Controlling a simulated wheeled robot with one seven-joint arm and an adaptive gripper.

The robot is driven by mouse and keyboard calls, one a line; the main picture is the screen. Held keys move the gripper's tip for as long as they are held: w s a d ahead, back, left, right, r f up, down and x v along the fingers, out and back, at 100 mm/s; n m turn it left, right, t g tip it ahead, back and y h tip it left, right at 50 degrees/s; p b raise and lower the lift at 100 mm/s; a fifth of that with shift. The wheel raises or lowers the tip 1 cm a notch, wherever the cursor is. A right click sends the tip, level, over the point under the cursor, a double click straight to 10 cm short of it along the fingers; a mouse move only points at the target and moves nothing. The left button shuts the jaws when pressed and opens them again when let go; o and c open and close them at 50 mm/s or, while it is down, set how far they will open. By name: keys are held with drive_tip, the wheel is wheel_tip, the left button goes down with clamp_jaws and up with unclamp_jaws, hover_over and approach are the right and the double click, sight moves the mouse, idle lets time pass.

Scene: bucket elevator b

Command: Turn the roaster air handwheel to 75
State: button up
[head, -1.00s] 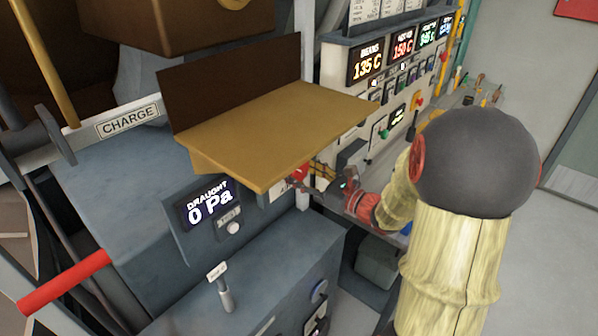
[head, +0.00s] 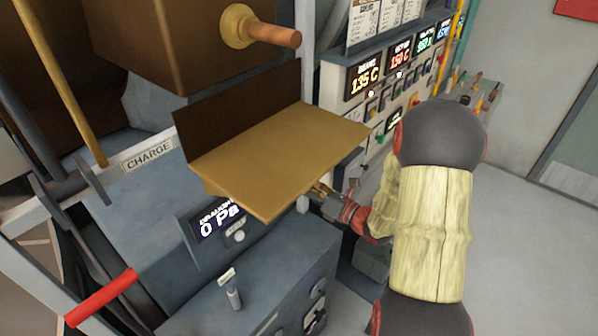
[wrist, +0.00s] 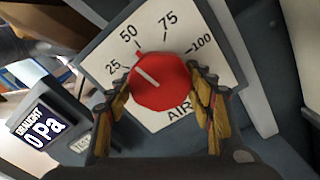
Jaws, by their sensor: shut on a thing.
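The red air handwheel (wrist: 160,85) sits on a white square dial plate marked 25, 50, 75, 100 and AIR (wrist: 100,68) in the wrist view. A white line on its face points up and left, between the 25 and 50 marks. A small red tip shows at its rim near the 50 tick. My gripper (wrist: 165,95) is shut on the handwheel, one finger on each side. In the head view my gripper (head: 322,192) is partly hidden under the brass tray, and the handwheel is hidden there.
The brass tray (head: 270,165) overhangs my gripper. A control panel (head: 385,95) stands behind. Open floor (head: 530,240) lies to the right.

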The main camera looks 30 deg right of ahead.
drive_tip(key=m+p, duration=0.2)
drive_tip(key=p, duration=0.1)
drive_tip(key=m+p, duration=0.2)
drive_tip(key=p, duration=0.1)
drive_tip(key=m+p, duration=0.2)
drive_tip(key=shift+r+p, duration=0.3)
drive_tip(key=shift+p, duration=0.1)
drive_tip(key=m+p, duration=0.4)
drive_tip(key=shift+f+m, duration=0.1)
drive_tip(key=shift+m, duration=0.2)
drive_tip(key=shift+f+p, duration=0.1)
drive_tip(key=shift+p, duration=0.3)
drive_tip(key=o, duration=1.2)
drive_tip(key=v, duration=1.2)
